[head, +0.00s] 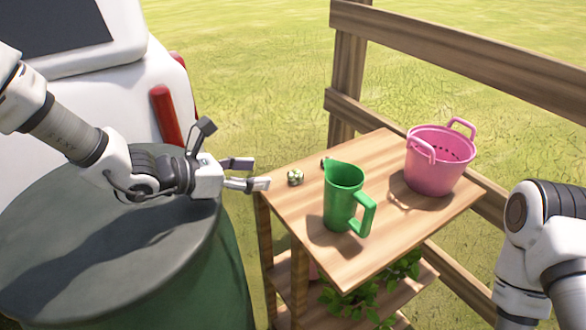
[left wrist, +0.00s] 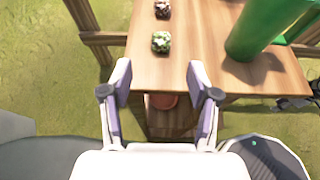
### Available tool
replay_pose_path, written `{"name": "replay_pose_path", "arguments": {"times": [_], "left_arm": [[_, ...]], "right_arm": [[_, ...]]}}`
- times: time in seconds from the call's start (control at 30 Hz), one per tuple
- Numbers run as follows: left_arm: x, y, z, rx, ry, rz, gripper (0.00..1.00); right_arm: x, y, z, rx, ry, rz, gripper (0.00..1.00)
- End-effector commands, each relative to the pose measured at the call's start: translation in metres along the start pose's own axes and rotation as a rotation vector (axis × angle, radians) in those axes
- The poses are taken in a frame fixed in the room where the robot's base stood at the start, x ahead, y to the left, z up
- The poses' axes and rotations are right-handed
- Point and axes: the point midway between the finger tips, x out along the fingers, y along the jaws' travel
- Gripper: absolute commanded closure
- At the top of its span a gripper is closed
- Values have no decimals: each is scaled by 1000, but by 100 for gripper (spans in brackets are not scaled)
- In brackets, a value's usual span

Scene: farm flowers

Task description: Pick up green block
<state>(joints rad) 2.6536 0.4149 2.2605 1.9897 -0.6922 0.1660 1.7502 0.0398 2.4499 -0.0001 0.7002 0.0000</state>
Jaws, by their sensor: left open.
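The green block (head: 295,177) is small and patterned in green and white. It sits near the left edge of the wooden table. In the left wrist view the green block (left wrist: 161,42) lies ahead of the fingertips, roughly midway between them. My left gripper (head: 255,174) is open and empty, just left of the block at the table's edge. The left wrist view shows its two fingers (left wrist: 160,84) spread apart, with a gap between them and the block. My right arm shows at the right edge of the head view, but its gripper is out of frame.
A green pitcher (head: 345,195) and a pink basket (head: 440,162) stand on the wooden table (head: 385,255). A small dark reddish block (left wrist: 162,8) lies beyond the green one. A wooden fence (head: 460,55) runs behind. A green barrel (head: 100,255) is under my left arm.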

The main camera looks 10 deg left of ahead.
Motion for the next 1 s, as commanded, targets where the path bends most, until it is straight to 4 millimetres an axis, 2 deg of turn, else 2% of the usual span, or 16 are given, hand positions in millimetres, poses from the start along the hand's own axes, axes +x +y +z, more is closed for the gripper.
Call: {"name": "replay_pose_path", "arguments": {"times": [0.2,0.37,0.6,0.87,1.0], "left_arm": [[45,-1,-3,4,6,-2,40],[62,-1,-1,3,2,-2,40],[103,0,-1,3,3,-2,40],[108,1,0,1,0,-1,40],[108,1,0,1,0,-1,89]], "right_arm": [[5,0,0,0,-1,0,60],[6,0,0,0,-1,0,60],[8,0,0,0,0,0,60],[8,0,0,0,0,0,60],[8,0,0,0,-1,0,60]]}}
